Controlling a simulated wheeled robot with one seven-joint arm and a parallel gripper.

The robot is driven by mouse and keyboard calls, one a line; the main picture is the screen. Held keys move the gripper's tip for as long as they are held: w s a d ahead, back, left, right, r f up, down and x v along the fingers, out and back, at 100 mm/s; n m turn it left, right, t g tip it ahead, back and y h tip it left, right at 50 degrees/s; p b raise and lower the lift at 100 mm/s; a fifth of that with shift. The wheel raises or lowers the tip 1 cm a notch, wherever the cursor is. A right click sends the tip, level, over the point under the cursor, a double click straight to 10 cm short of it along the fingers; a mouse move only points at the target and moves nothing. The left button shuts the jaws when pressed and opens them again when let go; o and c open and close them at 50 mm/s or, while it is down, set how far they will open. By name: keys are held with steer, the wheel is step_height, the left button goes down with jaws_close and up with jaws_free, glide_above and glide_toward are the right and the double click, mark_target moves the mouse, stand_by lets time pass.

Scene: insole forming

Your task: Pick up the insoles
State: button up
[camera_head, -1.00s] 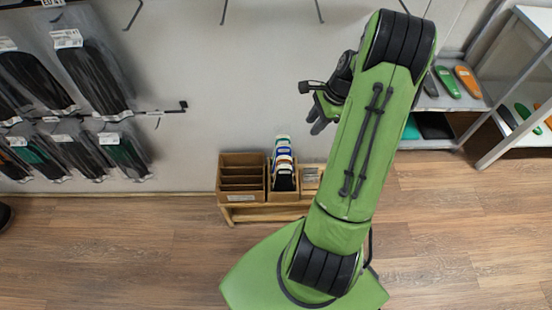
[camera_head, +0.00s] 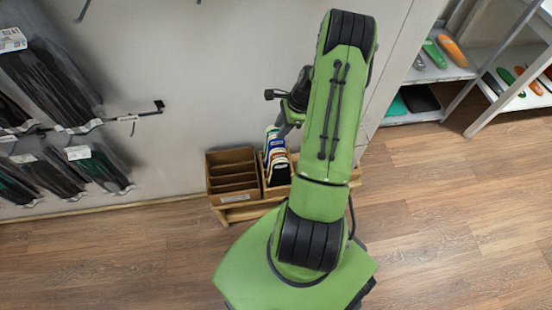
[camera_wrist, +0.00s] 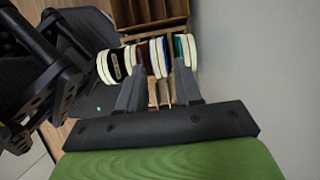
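Several insoles (camera_head: 275,158) stand in a row in a wooden box on a low wooden stand against the wall. In the wrist view the insoles (camera_wrist: 112,66) show pale rims with dark, blue, red and green faces. My gripper (camera_wrist: 160,66) is open, its two grey fingers apart and pointing at the row. Some insoles show between and beyond the fingertips; I cannot tell whether the fingers touch any. In the head view my arm covers most of the gripper, which is just above the row.
An empty wooden divider box (camera_head: 232,170) stands left of the insoles. Packaged dark insoles (camera_head: 50,85) hang on wall hooks at left. A white shelf (camera_head: 455,70) with coloured insoles stands at right. The wooden floor (camera_head: 120,260) in front is clear.

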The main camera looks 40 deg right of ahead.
steer(key=b+x, duration=0.1)
steer(key=x, duration=0.3)
steer(key=shift+s+f, duration=0.1)
steer(key=shift+s, duration=0.05)
steer(key=shift+c, duration=0.4)
jaws_close()
